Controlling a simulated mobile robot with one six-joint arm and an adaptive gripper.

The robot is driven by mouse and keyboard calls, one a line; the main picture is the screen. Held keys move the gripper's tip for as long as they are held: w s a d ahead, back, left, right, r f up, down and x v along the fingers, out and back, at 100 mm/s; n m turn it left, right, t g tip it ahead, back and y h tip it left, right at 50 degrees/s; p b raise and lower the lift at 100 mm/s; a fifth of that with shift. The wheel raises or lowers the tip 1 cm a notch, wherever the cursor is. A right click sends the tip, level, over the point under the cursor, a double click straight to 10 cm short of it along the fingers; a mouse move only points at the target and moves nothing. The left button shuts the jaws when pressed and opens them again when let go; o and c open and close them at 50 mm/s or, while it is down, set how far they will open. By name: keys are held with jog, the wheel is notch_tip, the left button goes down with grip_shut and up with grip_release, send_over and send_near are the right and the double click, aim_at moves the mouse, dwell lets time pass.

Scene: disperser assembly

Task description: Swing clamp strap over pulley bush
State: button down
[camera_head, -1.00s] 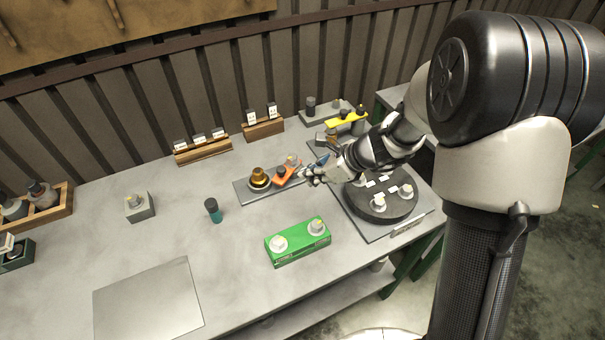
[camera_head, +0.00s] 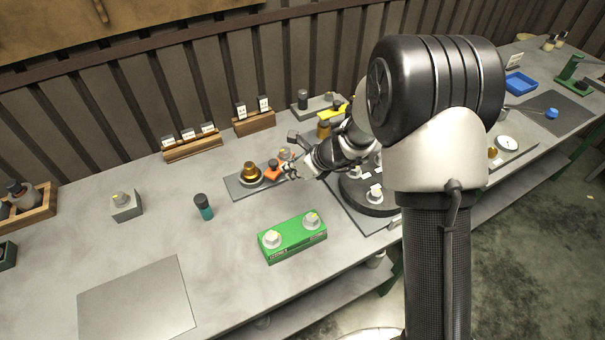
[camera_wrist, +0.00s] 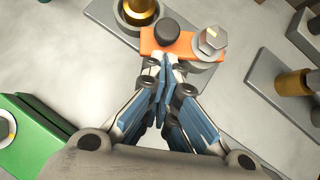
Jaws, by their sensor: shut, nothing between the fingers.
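The orange clamp strap (camera_head: 272,174) lies on a grey base plate, just right of the brass pulley bush (camera_head: 250,170). In the wrist view the strap (camera_wrist: 182,44) carries a black knob (camera_wrist: 166,32) at its left end and a metal hex bolt (camera_wrist: 211,41) at its right. The bush (camera_wrist: 138,8) stands left of the strap's knob end, partly cut by the top edge; the strap is beside it, not over it. My gripper (camera_wrist: 165,66) is shut and empty, its tips at the strap's near edge by the knob. Whether they touch is unclear.
A green block (camera_head: 292,238) with two knobs lies in front. A dark round fixture (camera_head: 365,197) stands right, partly behind my arm. A teal bottle (camera_head: 204,207) stands left. Wooden card holders (camera_head: 254,123) line the back. The front-left bench is clear around a flat metal sheet (camera_head: 137,303).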

jog(key=shift+w+a+f, duration=0.1)
jog(key=shift+w+a, duration=0.3)
jog(key=shift+a, duration=0.1)
jog(key=shift+a, duration=0.45)
dwell(0.5)
